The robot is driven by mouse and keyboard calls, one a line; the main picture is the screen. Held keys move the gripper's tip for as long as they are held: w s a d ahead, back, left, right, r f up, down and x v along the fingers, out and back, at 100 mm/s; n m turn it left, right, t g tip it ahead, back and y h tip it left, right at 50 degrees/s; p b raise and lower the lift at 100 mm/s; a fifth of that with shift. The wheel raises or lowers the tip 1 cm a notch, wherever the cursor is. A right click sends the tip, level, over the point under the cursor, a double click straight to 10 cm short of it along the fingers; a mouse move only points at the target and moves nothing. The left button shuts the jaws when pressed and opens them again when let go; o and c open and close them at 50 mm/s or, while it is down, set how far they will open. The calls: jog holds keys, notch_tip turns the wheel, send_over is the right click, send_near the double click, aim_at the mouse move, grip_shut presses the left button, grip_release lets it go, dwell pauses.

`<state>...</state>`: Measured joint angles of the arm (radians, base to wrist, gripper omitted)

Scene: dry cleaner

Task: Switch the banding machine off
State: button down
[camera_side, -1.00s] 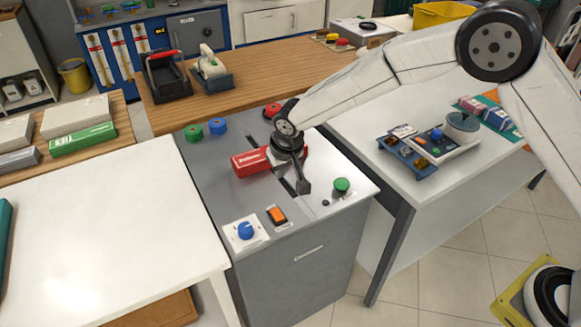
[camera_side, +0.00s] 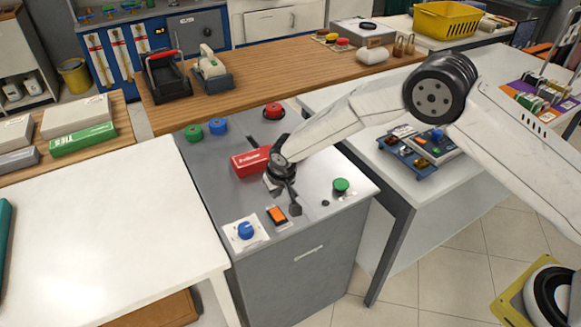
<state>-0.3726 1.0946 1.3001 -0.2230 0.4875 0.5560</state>
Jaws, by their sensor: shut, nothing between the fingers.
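The banding machine (camera_side: 236,200) is a grey cabinet with a flat top in the middle of the side view. Near its front edge are an orange rocker switch (camera_side: 277,216) in a dark frame and a blue rotary knob (camera_side: 245,230) on a white plate. A green button (camera_side: 341,185) is on the right of the top. My gripper (camera_side: 294,209) is shut and empty, pointing down just right of and slightly behind the orange switch. I cannot tell how high above the top its tips are. The switch is in full view, and its setting is too small to read.
A red box (camera_side: 250,162) lies on the machine top behind my gripper, partly hidden by it. Green (camera_side: 194,132), blue (camera_side: 218,126) and red (camera_side: 273,111) round pieces sit at the back. White tables stand left (camera_side: 100,220) and right (camera_side: 470,165).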

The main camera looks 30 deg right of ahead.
aim_at(276, 207)
jog(key=shift+f, duration=1.9)
jog(key=shift+f, duration=0.25)
jog(key=shift+s+r, duration=0.1)
jog(key=shift+s, duration=0.05)
jog(key=shift+s+r, duration=0.3)
jog(key=shift+s, duration=0.2)
